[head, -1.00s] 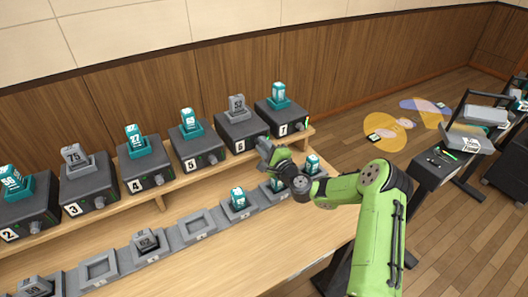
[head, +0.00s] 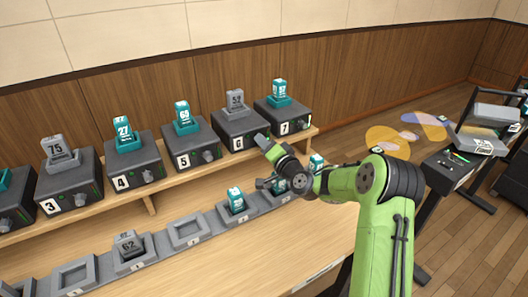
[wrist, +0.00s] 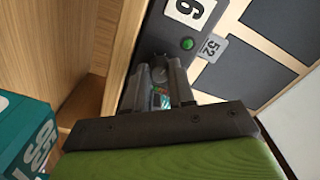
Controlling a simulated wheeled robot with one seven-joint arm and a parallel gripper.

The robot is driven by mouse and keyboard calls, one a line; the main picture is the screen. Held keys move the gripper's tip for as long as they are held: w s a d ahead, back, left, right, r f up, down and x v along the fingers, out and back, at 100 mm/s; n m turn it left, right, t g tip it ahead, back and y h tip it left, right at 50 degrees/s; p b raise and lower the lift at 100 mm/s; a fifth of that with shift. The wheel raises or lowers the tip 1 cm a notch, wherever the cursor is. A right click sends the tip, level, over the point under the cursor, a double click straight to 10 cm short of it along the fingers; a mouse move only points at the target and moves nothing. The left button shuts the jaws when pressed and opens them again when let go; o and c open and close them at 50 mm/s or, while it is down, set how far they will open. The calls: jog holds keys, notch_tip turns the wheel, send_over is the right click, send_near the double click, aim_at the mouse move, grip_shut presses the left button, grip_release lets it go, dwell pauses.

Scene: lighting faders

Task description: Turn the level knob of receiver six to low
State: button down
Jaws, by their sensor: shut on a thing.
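Receiver six (head: 235,127) is a dark box with a white 6 label and a grey unit marked 52 on top, on the raised shelf. My gripper (head: 263,141) reaches up to the right part of its front face, where the arm end hides the knob. In the wrist view my gripper (wrist: 158,88) has its fingers close together around the dark round level knob (wrist: 159,62), beside a green light (wrist: 187,44) and the 6 label (wrist: 188,9). The gripper is shut on the knob. The knob's pointer is not readable.
Receiver seven (head: 281,118) stands close on the right and receiver five (head: 186,145) on the left. Below, a row of charging cradles (head: 186,230) holds several packs. One teal pack (wrist: 25,140) is near my gripper in the wrist view.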

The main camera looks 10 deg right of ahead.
jog(key=shift+f+n, duration=0.15)
jog(key=shift+n, duration=4.75)
jog(key=c, duration=1.2)
grip_release()
jog(key=v, duration=1.6)
